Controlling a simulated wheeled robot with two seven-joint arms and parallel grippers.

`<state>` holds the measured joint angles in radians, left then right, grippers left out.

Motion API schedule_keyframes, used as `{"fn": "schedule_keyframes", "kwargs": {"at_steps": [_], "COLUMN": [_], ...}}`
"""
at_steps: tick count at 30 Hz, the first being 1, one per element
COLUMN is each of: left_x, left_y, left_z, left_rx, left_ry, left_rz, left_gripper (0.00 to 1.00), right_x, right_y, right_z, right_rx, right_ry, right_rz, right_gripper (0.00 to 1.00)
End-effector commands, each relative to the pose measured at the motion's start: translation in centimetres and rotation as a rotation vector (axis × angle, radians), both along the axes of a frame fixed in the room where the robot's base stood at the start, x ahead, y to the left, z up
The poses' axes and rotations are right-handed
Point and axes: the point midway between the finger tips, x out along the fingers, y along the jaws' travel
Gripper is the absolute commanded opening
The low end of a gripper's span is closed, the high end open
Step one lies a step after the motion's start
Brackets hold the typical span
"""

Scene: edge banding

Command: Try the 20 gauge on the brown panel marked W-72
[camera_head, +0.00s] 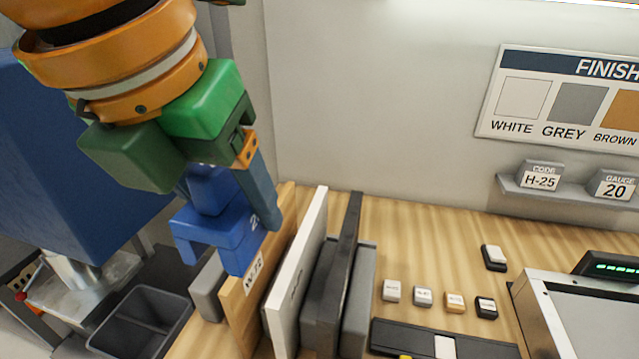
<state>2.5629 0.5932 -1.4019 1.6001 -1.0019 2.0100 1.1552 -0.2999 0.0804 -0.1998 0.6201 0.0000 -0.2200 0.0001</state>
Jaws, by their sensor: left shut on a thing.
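My left gripper (226,186) comes down from the upper left and is shut on a blue gauge (215,235). The gauge has a forked lower end and a white number, of which only a "2" shows clearly. The brown panel (240,308) stands on edge with a white W-72 label near its top. The gauge is at the panel's top edge, overlapping it in view; I cannot tell whether it touches or straddles the panel. My right gripper is not in view.
A white panel (291,285) and a dark grey panel (338,265) stand close to the right of the brown one. Several small blocks lie farther right. A dark bin (135,325) is at lower left. A wall shelf holds signs H-25 (540,178) and GAUGE 20 (614,187).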

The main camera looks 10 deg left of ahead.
Motion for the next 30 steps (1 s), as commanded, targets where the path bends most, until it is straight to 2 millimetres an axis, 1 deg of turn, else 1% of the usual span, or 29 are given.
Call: {"fn": "schedule_keyframes", "kwargs": {"at_steps": [14, 17, 20, 23, 24, 27, 30], "left_x": [0.0, 0.5, 2.8, 6.4, 7.8, 11.0, 13.0], "left_y": [0.0, 0.1, 0.6, 1.7, 2.4, 4.3, 5.9], "left_z": [0.0, -0.2, -1.3, -3.2, -4.2, -6.7, -8.8], "left_rx": [0.000, -0.001, -0.002, -0.004, -0.003, -0.002, -0.001], "left_ry": [0.000, 0.002, 0.007, 0.010, 0.011, 0.009, 0.006], "left_rz": [0.000, -0.003, -0.012, -0.018, -0.018, -0.011, -0.004], "left_gripper": [0.00, 0.00, 0.00, 0.00, 0.00, 0.00, 0.00], "right_x": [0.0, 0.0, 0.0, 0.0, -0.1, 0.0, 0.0], "right_y": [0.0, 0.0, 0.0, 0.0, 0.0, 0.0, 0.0], "right_z": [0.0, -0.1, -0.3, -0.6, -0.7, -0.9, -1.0], "right_rx": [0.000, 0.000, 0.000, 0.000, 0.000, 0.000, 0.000], "right_ry": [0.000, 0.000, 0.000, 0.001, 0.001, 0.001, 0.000], "right_rz": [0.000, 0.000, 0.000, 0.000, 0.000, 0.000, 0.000], "right_gripper": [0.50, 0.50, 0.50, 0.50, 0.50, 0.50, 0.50]}}
